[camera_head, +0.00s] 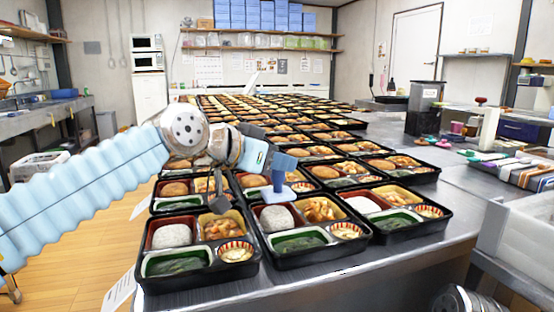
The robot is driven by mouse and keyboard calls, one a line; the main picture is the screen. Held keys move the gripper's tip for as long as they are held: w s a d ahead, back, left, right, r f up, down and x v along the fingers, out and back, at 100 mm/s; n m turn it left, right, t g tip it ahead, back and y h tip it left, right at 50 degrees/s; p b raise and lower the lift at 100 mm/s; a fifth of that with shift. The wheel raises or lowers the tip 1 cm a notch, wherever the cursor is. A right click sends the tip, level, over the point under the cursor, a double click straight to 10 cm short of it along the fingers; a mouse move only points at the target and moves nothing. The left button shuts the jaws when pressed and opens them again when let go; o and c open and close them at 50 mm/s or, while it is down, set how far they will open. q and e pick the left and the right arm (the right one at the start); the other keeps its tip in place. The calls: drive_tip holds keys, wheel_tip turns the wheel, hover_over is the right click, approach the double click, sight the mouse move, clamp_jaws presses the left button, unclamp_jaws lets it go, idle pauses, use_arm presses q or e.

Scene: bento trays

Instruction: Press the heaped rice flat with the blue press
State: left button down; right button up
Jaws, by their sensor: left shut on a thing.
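My left gripper (252,172) reaches in from the left over the front trays and is shut on the blue press (278,194). The press is upright, with its flat foot down, over the back part of the middle front tray (286,264). A rounded rice mound (276,218) sits in that tray, just below and in front of the press foot; the foot looks apart from it, though the gap is hard to judge. Another rice mound (172,236) is in the left front tray (200,278). The right front tray (405,236) holds whiter, flatter-looking rice (365,204). My right gripper is out of view.
Long rows of filled black trays run back along the steel table (330,284). The front trays also hold greens, fried pieces and striped cups. A pale bin (520,235) stands at the right. Side dishes and a dispenser (424,105) stand on the right counter.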

sight(275, 184)
use_arm(q)
drive_tip(key=shift+f+b, duration=2.1)
drive_tip(key=shift+f, duration=0.25)
idle(4.7)
wheel_tip(275, 184, up, 6)
drive_tip(key=p, duration=0.5)
drive_tip(key=shift+r+p, duration=1.15)
